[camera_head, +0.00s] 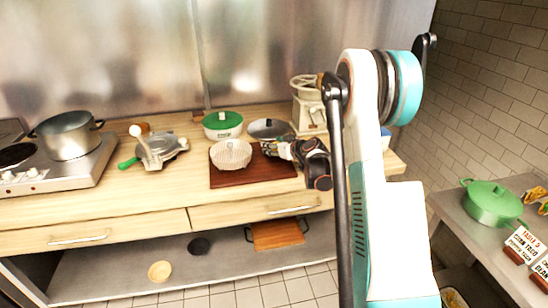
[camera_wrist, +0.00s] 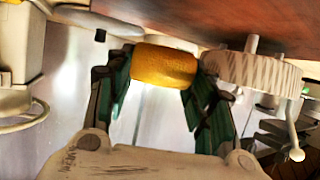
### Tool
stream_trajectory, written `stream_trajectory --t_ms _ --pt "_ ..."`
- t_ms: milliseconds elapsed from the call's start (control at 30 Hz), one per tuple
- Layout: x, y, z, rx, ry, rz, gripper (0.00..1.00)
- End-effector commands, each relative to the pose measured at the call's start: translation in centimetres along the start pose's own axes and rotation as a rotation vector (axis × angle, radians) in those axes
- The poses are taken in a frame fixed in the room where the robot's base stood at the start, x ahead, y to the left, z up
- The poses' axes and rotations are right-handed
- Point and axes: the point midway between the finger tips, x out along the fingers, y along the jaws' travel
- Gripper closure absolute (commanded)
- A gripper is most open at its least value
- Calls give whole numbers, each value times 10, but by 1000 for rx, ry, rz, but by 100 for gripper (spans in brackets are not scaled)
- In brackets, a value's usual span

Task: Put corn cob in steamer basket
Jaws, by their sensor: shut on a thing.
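The corn cob (camera_wrist: 165,66) is a short yellow cylinder between the fingers of my gripper (camera_wrist: 163,80) in the wrist view. My gripper is shut on it. The steamer basket (camera_wrist: 252,72), pale and ribbed, is just right of the cob there, and the cob appears outside it. In the head view the basket (camera_head: 230,154) stands on a reddish-brown board (camera_head: 225,182). My gripper (camera_head: 272,149) is at the basket's right, over the board. The cob cannot be made out in the head view.
A green-lidded white pot (camera_head: 222,125) and a grey lid (camera_head: 269,129) are behind the basket. A cream appliance (camera_head: 309,105) stands behind my gripper. A metal tool with a green handle (camera_head: 158,147) and a steel pot (camera_head: 68,135) are left. The counter front (camera_head: 110,205) is clear.

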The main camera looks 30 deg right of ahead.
Motion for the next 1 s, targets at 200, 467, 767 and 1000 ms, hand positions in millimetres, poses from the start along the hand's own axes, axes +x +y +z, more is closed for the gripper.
stream_trajectory --t_ms 200,467,767,1000 --pt "10 0 24 0 0 0 74" --pt "16 0 39 0 0 0 74" --pt "17 0 42 0 0 0 44" --pt "17 0 41 0 0 0 31"
